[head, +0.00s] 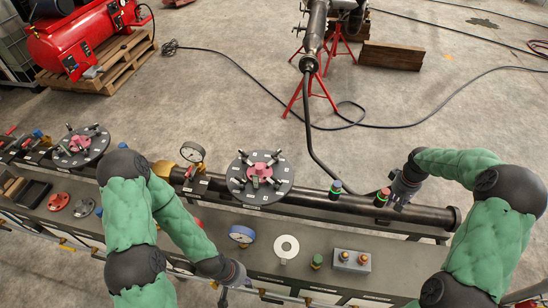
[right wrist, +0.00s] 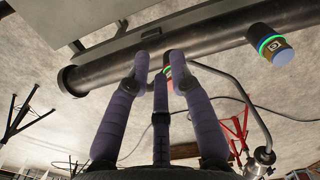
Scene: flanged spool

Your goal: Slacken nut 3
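A dark round flange plate (head: 259,178) with a pink hub and several upright nuts or studs stands mid-bench in the head view. Small labels mark the positions, but I cannot read which one is nut 3. A second such plate (head: 80,146) is at the left. My left gripper (head: 233,290) is low in the head view, apart from both plates; its fingers are partly cut off. My right gripper (head: 398,196) is beside a red-topped cylinder with a green ring (head: 382,197), right of the plate. In the right wrist view its fingertips (right wrist: 155,62) stand apart, with the red-topped cylinder (right wrist: 168,70) beyond them.
A dark pipe (head: 330,203) runs along the bench. A blue-topped, green-ringed cylinder (head: 336,187) stands on it. A gauge (head: 192,153), a blue dial (head: 242,234), a white ring (head: 286,247) and a button box (head: 351,260) are nearby. A red compressor (head: 85,40) stands behind.

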